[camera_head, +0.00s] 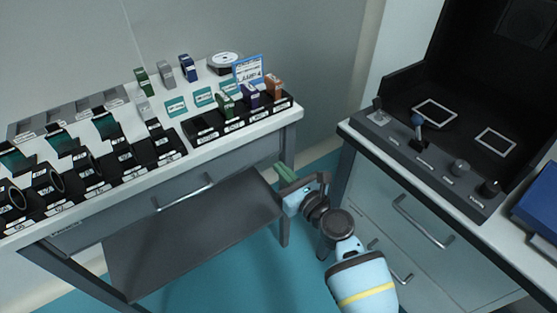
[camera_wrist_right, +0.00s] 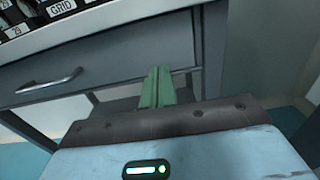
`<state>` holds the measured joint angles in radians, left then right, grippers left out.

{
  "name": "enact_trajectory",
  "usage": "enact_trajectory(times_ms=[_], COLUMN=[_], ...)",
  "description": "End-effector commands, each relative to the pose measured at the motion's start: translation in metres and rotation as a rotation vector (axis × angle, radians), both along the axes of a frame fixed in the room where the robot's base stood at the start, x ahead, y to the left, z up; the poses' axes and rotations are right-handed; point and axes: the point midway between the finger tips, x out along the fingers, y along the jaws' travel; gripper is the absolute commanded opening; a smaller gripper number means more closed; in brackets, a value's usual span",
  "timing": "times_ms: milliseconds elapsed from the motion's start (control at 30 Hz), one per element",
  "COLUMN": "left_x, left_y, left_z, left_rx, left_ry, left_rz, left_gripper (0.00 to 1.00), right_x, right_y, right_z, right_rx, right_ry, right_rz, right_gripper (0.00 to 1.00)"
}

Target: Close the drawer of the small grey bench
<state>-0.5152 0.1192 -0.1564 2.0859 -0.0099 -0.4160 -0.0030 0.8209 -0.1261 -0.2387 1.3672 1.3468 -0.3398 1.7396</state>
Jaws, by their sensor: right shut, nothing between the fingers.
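The small grey bench (camera_head: 250,118) stands at the left in the head view, with its drawer (camera_head: 150,205) under the white top. The drawer front shows a bar handle (camera_head: 186,193). The front looks flush or nearly flush with the frame; I cannot tell if a small gap is left. In the right wrist view the drawer front (camera_wrist_right: 120,58) and handle (camera_wrist_right: 50,81) show up close. My right gripper (camera_head: 281,172) has its green fingers shut and empty, near the front's right end by the right leg; it also shows in the wrist view (camera_wrist_right: 158,72). Contact is unclear. My left gripper is out of view.
A dark lower shelf (camera_head: 190,235) lies under the drawer. Racks of labelled parts (camera_head: 90,165) cover the bench top. A second bench with drawers (camera_head: 395,215) and a black enclosure (camera_head: 470,100) stands at the right. A gap with teal floor (camera_head: 318,170) separates the benches.

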Motion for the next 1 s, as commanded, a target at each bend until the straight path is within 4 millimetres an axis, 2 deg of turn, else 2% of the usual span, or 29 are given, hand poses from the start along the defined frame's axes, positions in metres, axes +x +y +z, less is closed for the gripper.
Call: enact_trajectory(times_ms=[200,400,900,1000], left_x=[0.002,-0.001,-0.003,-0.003], left_y=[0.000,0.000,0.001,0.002], left_z=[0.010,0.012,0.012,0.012], left_rx=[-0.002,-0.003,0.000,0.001], left_ry=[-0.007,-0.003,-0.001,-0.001], left_rz=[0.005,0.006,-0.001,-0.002], left_gripper=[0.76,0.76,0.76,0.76], right_x=[-0.034,-0.054,-0.061,-0.067], right_y=[-0.023,-0.036,-0.041,-0.042], right_z=[0.001,0.001,0.000,-0.008], right_rx=[-0.001,0.000,-0.001,-0.045], right_ry=[-0.001,-0.001,-0.001,-0.007], right_rz=[0.000,0.001,0.002,-0.001], right_gripper=[0.00,0.00,0.00,0.00])
